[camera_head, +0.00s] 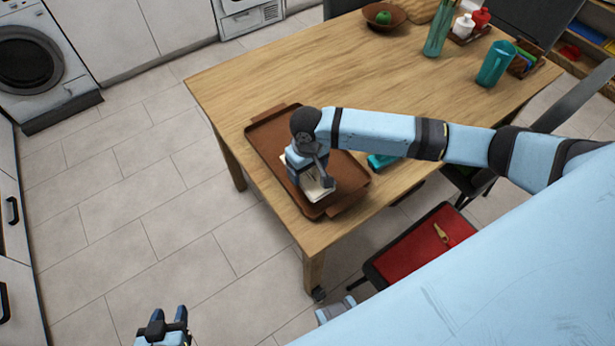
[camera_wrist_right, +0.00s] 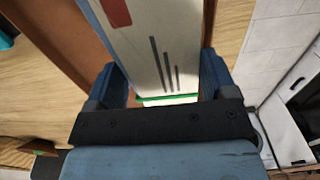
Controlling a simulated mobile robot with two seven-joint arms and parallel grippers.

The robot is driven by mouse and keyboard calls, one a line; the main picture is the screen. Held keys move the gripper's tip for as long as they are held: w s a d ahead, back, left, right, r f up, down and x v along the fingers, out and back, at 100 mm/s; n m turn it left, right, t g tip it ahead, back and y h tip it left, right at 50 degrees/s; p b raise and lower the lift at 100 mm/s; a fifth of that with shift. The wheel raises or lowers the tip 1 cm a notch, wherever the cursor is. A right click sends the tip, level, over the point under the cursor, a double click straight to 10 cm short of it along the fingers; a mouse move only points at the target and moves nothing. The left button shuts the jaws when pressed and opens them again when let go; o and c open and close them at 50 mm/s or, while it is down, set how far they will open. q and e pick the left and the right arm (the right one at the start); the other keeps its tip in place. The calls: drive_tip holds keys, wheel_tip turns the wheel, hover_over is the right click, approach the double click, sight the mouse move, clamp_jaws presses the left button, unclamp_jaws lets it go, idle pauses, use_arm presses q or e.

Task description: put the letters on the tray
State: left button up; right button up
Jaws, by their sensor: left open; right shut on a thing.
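The brown tray (camera_head: 266,134) lies on the near left part of the wooden table. My right gripper (camera_head: 314,181) is over the tray, pointing down, and is shut on a cream letter (camera_head: 318,194). In the right wrist view the letter (camera_wrist_right: 150,50) sits between the two fingers, with a red stamp and dark lines on its face. A thin green edge shows at its lower end. The letter is low over the tray; I cannot tell whether it touches it. My arm hides part of the tray. My left gripper (camera_head: 167,326) is open and empty over the floor, away from the table.
A teal object (camera_head: 382,160) lies right of the tray, partly behind my arm. A red-seated chair (camera_head: 420,245) is at the table's near side. The table's middle is clear.

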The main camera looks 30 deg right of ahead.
sight(308, 178)
drive_tip(key=shift+f, duration=2.35)
drive_tip(key=o, duration=0.7)
drive_tip(key=shift+f, duration=0.15)
wheel_tip(308, 178, up, 12)
drive_tip(key=shift+r, duration=0.2)
